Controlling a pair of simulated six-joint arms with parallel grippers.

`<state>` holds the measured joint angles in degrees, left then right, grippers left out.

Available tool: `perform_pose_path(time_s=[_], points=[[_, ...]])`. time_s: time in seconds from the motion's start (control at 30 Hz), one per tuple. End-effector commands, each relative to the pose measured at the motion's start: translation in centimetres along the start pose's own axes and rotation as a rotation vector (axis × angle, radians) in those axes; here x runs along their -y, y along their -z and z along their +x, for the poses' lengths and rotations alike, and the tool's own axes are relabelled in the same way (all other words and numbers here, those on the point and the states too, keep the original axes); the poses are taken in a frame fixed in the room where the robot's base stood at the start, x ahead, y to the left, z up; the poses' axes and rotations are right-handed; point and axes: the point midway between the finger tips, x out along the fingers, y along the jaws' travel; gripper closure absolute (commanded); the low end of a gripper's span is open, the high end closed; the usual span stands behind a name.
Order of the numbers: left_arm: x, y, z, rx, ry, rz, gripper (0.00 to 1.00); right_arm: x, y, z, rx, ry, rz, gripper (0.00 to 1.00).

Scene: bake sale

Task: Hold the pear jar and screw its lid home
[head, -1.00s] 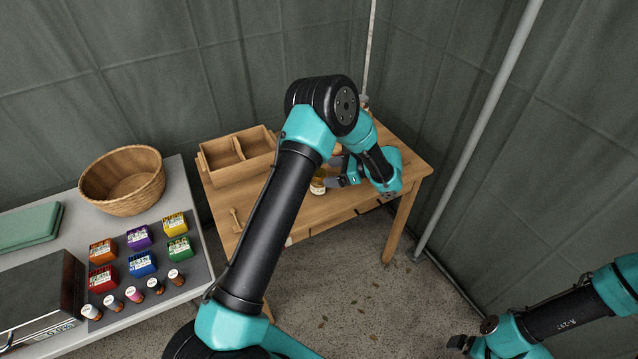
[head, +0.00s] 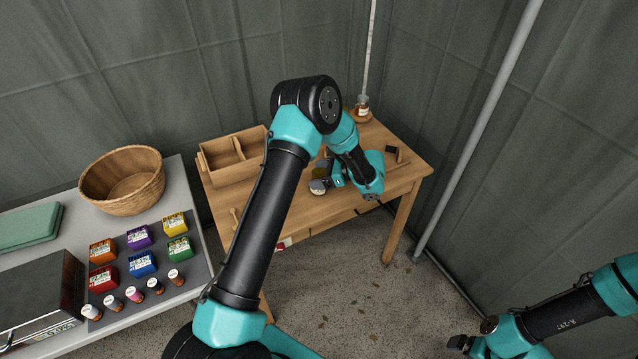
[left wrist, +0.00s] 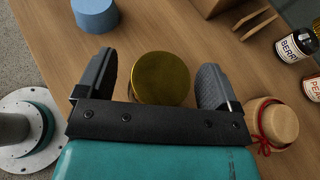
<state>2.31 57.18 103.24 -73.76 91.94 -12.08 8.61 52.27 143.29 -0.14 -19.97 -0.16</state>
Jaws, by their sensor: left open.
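In the left wrist view a round gold lid (left wrist: 162,78), seen from above, lies between the two fingers of my left gripper (left wrist: 158,84). The fingers are apart, with a gap on either side of the lid. The jar under it is hidden, and its label does not show. In the head view a small jar with a pale label (head: 318,190) stands on the wooden table, beside my left gripper (head: 329,178); the arm partly covers this spot. I cannot tell how tightly the lid sits. My right gripper (head: 462,344) is at the lower right, away from the table, too small to read.
The wooden table (head: 410,172) carries a divided wooden box (head: 232,170) and a small jar (head: 362,106) at the back. The left wrist view shows a blue round object (left wrist: 95,15), labelled jars (left wrist: 294,46) and a red-tied container (left wrist: 272,124). A grey table (head: 62,238) stands left.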

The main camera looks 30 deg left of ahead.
Motion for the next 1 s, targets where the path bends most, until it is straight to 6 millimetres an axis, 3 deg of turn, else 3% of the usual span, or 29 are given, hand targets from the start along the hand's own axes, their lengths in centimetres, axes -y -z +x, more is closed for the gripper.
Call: perform_pose_path(time_s=[0.2, 0.9, 1.0], points=[[0.00, 0.01, -0.02, 0.000, 0.000, 0.000, 0.14, 0.00, 0.00, 0.00, 0.000, 0.000, 0.000, 0.00], [-0.02, 0.06, -0.03, -0.001, 0.000, 0.001, 0.81, 0.00, 0.00, 0.00, 0.000, 0.000, 0.000, 0.00], [-0.03, 0.12, -0.02, -0.001, 0.000, 0.002, 0.82, 0.00, 0.00, 0.00, 0.000, 0.000, 0.000, 0.00]])
